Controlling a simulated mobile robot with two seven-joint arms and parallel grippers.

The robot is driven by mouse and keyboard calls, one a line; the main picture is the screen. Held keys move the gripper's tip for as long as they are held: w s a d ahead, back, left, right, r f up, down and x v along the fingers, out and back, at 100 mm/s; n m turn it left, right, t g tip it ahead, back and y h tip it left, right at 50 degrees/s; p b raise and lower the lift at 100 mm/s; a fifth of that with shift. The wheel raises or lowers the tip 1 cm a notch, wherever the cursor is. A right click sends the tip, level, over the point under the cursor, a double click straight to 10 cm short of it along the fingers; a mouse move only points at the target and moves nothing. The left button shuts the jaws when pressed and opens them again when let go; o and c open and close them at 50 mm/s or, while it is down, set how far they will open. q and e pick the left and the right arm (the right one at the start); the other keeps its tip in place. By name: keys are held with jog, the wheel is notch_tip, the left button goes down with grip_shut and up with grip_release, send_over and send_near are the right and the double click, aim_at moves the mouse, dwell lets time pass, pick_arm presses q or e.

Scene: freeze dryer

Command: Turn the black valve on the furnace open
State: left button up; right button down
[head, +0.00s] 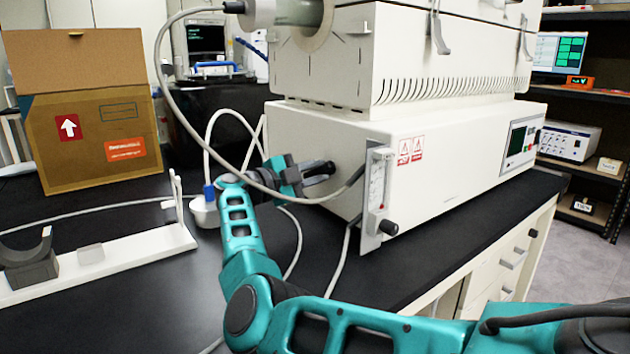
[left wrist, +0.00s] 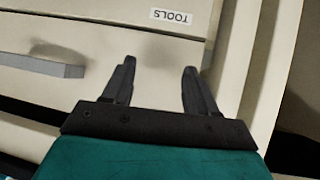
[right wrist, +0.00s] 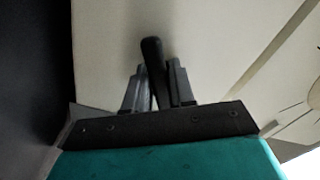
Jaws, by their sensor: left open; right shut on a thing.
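The furnace (head: 440,150) is a large white unit on the black bench. In the right wrist view the black valve (right wrist: 152,58) shows as a dark rounded lever against a pale panel. My right gripper (right wrist: 157,88) is shut on it, one finger on each side, and the lever's end sticks out past the fingertips. In the head view my right gripper (head: 325,172) is at the furnace's left side, where its fingers largely hide the valve. My left gripper (left wrist: 158,78) is open and empty in front of a pale drawer front marked TOOLS; it is outside the head view.
A flowmeter panel (head: 376,190) with a black knob (head: 388,227) stands at the furnace's front corner. A grey hose (head: 190,118) loops past my right gripper. A cardboard box (head: 95,120) and a white stand (head: 130,258) are to the left.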

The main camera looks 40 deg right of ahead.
jog(key=m+b, duration=0.2)
jog(key=m, duration=0.3)
jog(key=shift+w+r+m+b, duration=0.1)
jog(key=shift+r+m+b, duration=0.05)
jog(key=shift+m+b, duration=0.25)
dwell(0.4)
jog(key=c, duration=1)
grip_release()
jog(key=shift+r, duration=0.1)
jog(key=shift+c, duration=0.2)
jog(key=w+a+p, duration=0.1)
jog(key=a, duration=1.2)
jog(key=shift+w+p, duration=0.2)
jog(key=shift+p, duration=0.15)
jog(key=shift+s, duration=0.1)
